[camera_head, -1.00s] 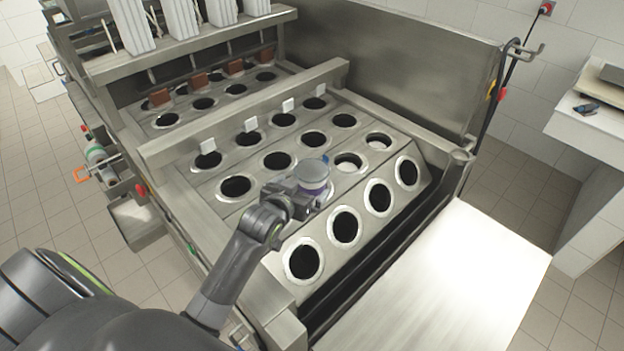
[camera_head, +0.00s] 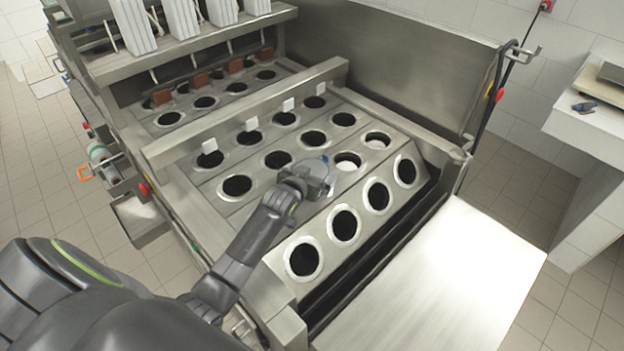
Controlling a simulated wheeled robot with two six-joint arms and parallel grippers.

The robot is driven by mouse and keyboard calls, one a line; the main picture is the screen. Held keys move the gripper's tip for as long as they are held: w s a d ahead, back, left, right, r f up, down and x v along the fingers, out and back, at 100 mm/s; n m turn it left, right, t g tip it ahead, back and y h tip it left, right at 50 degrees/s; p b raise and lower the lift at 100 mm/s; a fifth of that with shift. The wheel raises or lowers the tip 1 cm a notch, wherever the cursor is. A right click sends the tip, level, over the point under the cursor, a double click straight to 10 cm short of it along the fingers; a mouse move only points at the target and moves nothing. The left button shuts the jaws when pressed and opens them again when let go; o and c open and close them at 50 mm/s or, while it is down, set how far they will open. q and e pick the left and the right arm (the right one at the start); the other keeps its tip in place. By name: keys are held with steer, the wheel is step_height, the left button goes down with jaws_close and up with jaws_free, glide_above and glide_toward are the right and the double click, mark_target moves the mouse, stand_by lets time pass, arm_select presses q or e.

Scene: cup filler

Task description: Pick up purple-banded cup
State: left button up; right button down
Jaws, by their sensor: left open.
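My left gripper (camera_head: 319,180) is over the near-middle part of the filler plate, at a hole in the row behind the sloped front face. It is open. A greyish round top, which may be the cup (camera_head: 315,171), shows at its jaws, low and close to the plate. No purple band can be made out on it now; the gripper hides most of it. I cannot tell whether the jaws touch it. My right gripper is not in view.
The steel filler plate (camera_head: 217,210) has rows of round holes, mostly dark and empty. Two holes to the right hold white-topped contents (camera_head: 347,162). A raised steel bar (camera_head: 250,112) crosses behind. A bare steel shelf (camera_head: 430,290) lies front right.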

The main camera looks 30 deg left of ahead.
arm_select(q)
steer(key=shift+c, duration=0.3)
steer(key=shift+r, duration=0.1)
steer(key=c, duration=1)
